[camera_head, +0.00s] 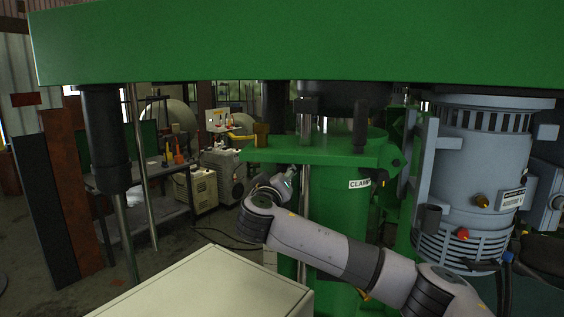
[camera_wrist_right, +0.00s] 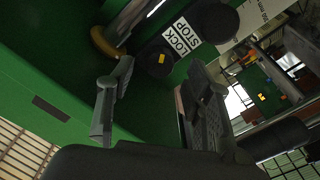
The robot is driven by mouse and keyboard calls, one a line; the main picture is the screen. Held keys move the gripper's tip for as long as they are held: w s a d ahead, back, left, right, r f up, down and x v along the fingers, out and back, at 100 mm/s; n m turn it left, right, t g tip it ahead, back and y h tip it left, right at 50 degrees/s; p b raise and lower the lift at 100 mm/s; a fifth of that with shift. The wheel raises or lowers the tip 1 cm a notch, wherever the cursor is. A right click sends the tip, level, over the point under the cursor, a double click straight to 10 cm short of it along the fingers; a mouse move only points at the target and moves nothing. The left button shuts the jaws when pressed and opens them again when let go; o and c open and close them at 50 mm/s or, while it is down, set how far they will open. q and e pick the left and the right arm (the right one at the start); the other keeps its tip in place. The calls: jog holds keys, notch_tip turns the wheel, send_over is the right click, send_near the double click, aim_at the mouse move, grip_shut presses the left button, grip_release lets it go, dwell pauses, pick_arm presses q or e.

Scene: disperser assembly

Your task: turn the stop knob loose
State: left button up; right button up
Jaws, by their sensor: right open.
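In the right wrist view a dark round knob (camera_wrist_right: 155,59) with a small yellow mark sits on the green machine body. A white label (camera_wrist_right: 182,37) reading LOCK and STOP is beside it. A second black round part (camera_wrist_right: 213,21) is on the label's other side; I cannot tell for sure which is the stop knob. My right gripper (camera_wrist_right: 160,76) is open, its two fingers apart and nothing between them, with the first knob showing beyond the gap. In the head view my right gripper (camera_head: 289,178) is small, beside the green column. My left gripper is not in view.
The green column (camera_head: 335,222) carries a CLAMP label. A large green beam (camera_head: 290,42) spans the top. A grey motor (camera_head: 466,165) stands at right. A pale box top (camera_head: 210,287) lies in front. A yellow part (camera_wrist_right: 104,40) is near the knob.

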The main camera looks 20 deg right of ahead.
aim_at(283, 170)
jog(key=shift+w+d+r, duration=0.25)
jog(key=shift+w+d, duration=0.05)
jog(key=shift+w, duration=0.3)
jog(key=shift+w+d+p, duration=0.2)
jog(key=shift+w+p, duration=0.15)
jog(key=shift+p, duration=0.1)
jog(key=shift+w+d+f, duration=0.1)
jog(key=shift+w+d, duration=0.05)
jog(key=shift+w, duration=0.15)
jog(key=shift+w+d+f, duration=0.1)
jog(key=shift+w, duration=0.1)
jog(key=c, duration=0.4)
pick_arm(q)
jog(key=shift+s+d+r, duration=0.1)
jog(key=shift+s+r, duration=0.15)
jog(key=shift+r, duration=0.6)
pick_arm(e)
grip_shut()
